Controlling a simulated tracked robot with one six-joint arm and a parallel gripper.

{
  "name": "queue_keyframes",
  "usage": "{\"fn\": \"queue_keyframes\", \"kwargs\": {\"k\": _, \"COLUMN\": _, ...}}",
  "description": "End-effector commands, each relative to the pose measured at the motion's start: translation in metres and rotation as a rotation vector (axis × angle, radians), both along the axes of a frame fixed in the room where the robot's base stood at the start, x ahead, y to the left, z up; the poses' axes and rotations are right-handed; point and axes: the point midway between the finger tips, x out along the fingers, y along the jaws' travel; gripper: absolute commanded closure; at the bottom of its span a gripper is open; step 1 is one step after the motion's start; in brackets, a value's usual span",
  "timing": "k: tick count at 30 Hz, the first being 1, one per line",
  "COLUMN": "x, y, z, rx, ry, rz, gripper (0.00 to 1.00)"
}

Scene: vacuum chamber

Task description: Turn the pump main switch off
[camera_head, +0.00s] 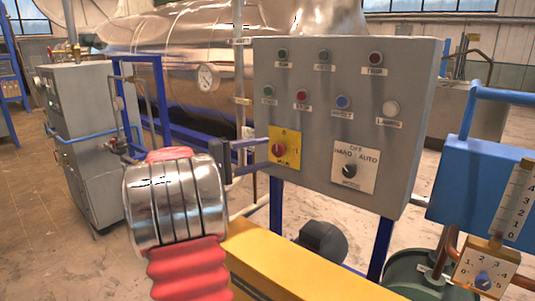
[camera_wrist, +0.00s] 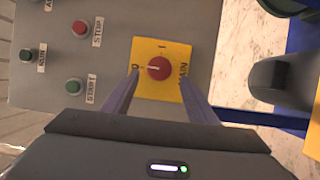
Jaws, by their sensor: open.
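The pump main switch is a red knob (camera_head: 278,149) on a yellow plate (camera_head: 291,163) at the lower left of the grey control panel. In the wrist view the red knob (camera_wrist: 159,68) sits at the middle of the yellow plate (camera_wrist: 158,92). A pale mark on the knob appears to point toward the "0" label, at left in that view. My gripper (camera_head: 262,151) is open in front of the plate. In the wrist view its fingers (camera_wrist: 159,74) lie either side of the knob, with gaps; whether they reach its depth is unclear.
The grey panel (camera_head: 345,75) carries several lamps and buttons. A black HAND/OFF/AUTO selector (camera_head: 349,171) is right of the switch. Red stop (camera_wrist: 80,28) and green start (camera_wrist: 73,86) buttons are near my fingers. Blue equipment (camera_head: 480,175) stands at right.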

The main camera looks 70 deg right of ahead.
Motion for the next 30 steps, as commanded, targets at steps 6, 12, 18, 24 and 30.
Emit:
{"fn": "queue_keyframes", "kwargs": {"k": 6, "x": 0.030, "y": 0.027, "z": -0.001, "rx": 0.000, "ry": 0.000, "rz": 0.003, "gripper": 0.47}}
{"fn": "queue_keyframes", "kwargs": {"k": 12, "x": 0.054, "y": 0.051, "z": -0.001, "rx": 0.001, "ry": 0.001, "rz": 0.003, "gripper": 0.47}}
{"fn": "queue_keyframes", "kwargs": {"k": 18, "x": 0.070, "y": 0.065, "z": -0.002, "rx": 0.001, "ry": 0.000, "rz": 0.002, "gripper": 0.47}}
{"fn": "queue_keyframes", "kwargs": {"k": 24, "x": 0.072, "y": 0.068, "z": -0.002, "rx": 0.001, "ry": 0.000, "rz": 0.001, "gripper": 0.47}}
{"fn": "queue_keyframes", "kwargs": {"k": 30, "x": 0.072, "y": 0.068, "z": -0.002, "rx": 0.001, "ry": 0.000, "rz": 0.000, "gripper": 0.47}}
